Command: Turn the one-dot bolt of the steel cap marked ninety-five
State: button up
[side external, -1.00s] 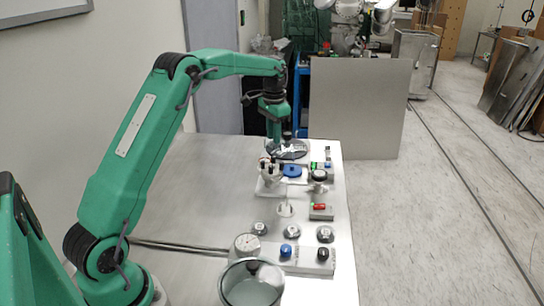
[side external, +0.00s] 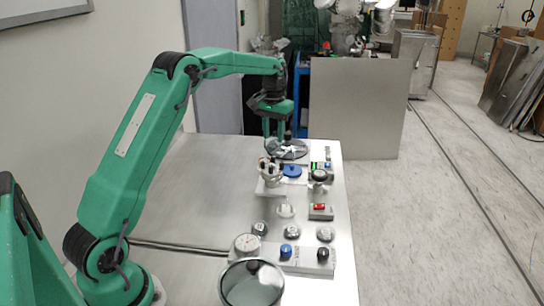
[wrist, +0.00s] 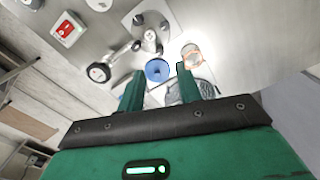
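My gripper (side external: 278,136) is at the far end of the steel bench, pointing down over a dark round dish (side external: 288,150) with bright metal parts. In the wrist view its two fingers (wrist: 159,72) are apart with nothing held between them. A blue round piece (wrist: 158,70) shows beyond the gap, and it also stands on the bench in the side view (side external: 292,170). Small round steel fittings (side external: 324,233) sit in a row nearer the camera. I cannot read a ninety-five marking or make out a one-dot bolt in either view.
A pale multi-armed fitting (side external: 269,173), a red rocker switch (side external: 320,209), a dial gauge (side external: 246,243), blue (side external: 286,250) and black knobs (side external: 323,254) and a round vessel (side external: 252,290) line the bench's right side. The bench's left half (side external: 195,190) is mostly bare.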

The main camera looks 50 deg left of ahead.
aim_at(273, 156)
jog(key=shift+f, duration=3.9)
grip_shut()
